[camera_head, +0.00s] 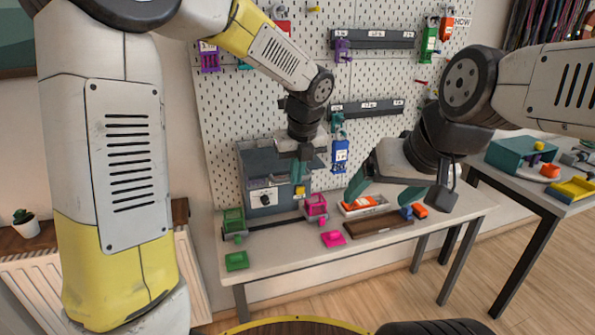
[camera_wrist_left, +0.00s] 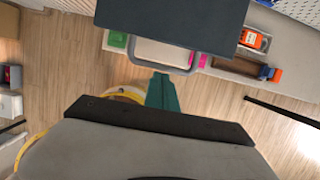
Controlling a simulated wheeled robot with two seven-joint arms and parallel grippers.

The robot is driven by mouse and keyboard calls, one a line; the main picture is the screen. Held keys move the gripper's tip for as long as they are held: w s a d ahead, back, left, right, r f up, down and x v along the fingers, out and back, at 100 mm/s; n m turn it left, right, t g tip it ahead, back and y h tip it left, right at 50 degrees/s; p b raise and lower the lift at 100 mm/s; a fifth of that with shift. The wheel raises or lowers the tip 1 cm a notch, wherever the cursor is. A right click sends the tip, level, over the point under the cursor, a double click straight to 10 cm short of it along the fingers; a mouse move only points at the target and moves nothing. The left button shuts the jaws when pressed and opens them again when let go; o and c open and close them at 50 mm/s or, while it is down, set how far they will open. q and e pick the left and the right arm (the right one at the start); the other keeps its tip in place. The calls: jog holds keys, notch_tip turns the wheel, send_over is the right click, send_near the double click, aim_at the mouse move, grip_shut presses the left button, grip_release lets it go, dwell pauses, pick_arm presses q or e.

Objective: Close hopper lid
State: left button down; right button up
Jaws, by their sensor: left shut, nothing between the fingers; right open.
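The hopper machine (camera_head: 263,199) is a blue-grey box with a round dial on its front, standing at the back of the table against the pegboard. My left gripper (camera_head: 298,172) hangs in front of its upper right part, teal fingers pointing down and together, with nothing held. The gripper and wrist hide part of the machine's top, so I cannot tell the lid's angle. In the left wrist view, the shut teal fingers (camera_wrist_left: 162,92) lie below a large dark flat panel (camera_wrist_left: 170,22), perhaps the lid. My right gripper (camera_head: 385,190) is open and empty above the table's right part.
Green (camera_head: 234,221) and magenta (camera_head: 316,206) fixtures stand on the table (camera_head: 290,245), with a green block (camera_head: 237,261) and a magenta block (camera_head: 333,239) nearer the front. An orange-and-white tray (camera_head: 364,205) and a brown bar (camera_head: 378,224) lie below my right gripper.

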aim_at(283, 161)
pick_arm(q)
jog(key=w+a, duration=0.1)
jog(key=w, duration=0.2)
jog(key=w+a, duration=0.1)
jog(key=w, duration=0.3)
jog(key=w+a, duration=0.1)
jog(key=w, duration=0.2)
jog(key=shift+w+a, duration=0.35)
jog(key=shift+w, duration=0.05)
